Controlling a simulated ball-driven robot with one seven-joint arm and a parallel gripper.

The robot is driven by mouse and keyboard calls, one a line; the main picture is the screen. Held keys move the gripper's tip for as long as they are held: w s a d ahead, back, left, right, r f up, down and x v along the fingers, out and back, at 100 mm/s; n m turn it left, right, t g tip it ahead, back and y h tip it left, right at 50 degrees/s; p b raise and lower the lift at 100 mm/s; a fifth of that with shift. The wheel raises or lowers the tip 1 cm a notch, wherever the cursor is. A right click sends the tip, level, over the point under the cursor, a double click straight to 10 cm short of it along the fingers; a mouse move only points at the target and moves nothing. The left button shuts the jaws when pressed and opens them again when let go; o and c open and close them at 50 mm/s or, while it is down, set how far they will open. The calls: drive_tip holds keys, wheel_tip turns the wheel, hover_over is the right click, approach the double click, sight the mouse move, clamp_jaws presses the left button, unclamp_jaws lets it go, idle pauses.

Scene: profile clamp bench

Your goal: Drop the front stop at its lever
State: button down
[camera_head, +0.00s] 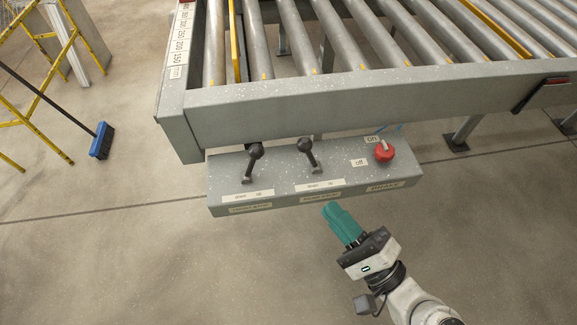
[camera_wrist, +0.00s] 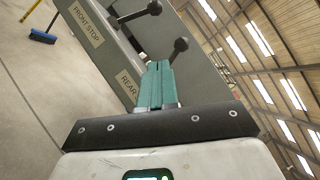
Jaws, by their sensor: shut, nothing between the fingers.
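The front stop lever (camera_head: 254,156) is the left of two black levers with ball knobs on the grey control box (camera_head: 283,170). In the wrist view its knob (camera_wrist: 155,7) shows beside the FRONT STOP label (camera_wrist: 86,22). The rear lever (camera_head: 309,156) stands to its right; it also shows in the wrist view (camera_wrist: 180,47), above the REAR label (camera_wrist: 128,84). My gripper (camera_head: 331,207) has teal fingers pressed together and empty. It is in front of the box, below and right of the rear lever, apart from both levers. A yellow bar (camera_head: 235,42) shows between the left rollers.
A red knob (camera_head: 384,152) with on and off labels sits at the box's right end. The roller conveyor's grey frame (camera_head: 370,105) overhangs behind the levers. A blue broom (camera_head: 101,140) and yellow stand (camera_head: 45,90) are at far left. The floor in front is clear.

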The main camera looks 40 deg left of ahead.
drive_tip(key=p, duration=0.2)
approach(254, 154)
drive_tip(key=w+a, duration=0.1)
drive_tip(key=w+a+f, duration=0.1)
drive_tip(key=w, duration=0.1)
drive_tip(key=w+a, duration=0.1)
drive_tip(key=w, duration=0.1)
drive_tip(key=shift+w+f, duration=0.2)
drive_tip(key=shift+w, duration=0.05)
drive_tip(key=shift+s+a+r+p, duration=0.55)
drive_tip(key=shift+s+a+p, duration=0.1)
drive_tip(key=shift+s+a, duration=0.15)
drive_tip(key=shift+s+a+r, duration=0.2)
drive_tip(key=shift+s+a, duration=0.05)
drive_tip(key=shift+a, duration=0.3)
drive_tip(key=n+p, duration=0.1)
drive_tip(key=s+r+h+p, duration=0.1)
drive_tip(key=shift+a+r+n+p, duration=0.2)
drive_tip(key=shift+a+n+p, duration=0.1)
drive_tip(key=shift+n+p, duration=0.1)
drive_tip(key=shift+s+a+r+n+g+h+p, duration=0.5)
drive_tip(key=shift+s+a+n+h+p, duration=0.1)
drive_tip(key=shift+n+p, duration=0.6)
drive_tip(key=shift+s+a+r+n+h+p, duration=0.1)
drive_tip(key=shift+s+a+n+h+p, duration=0.55)
drive_tip(key=shift+n+p, duration=0.5)
drive_tip(key=shift+s+a+p, duration=0.15)
drive_tip(key=shift+s+p, duration=0.15)
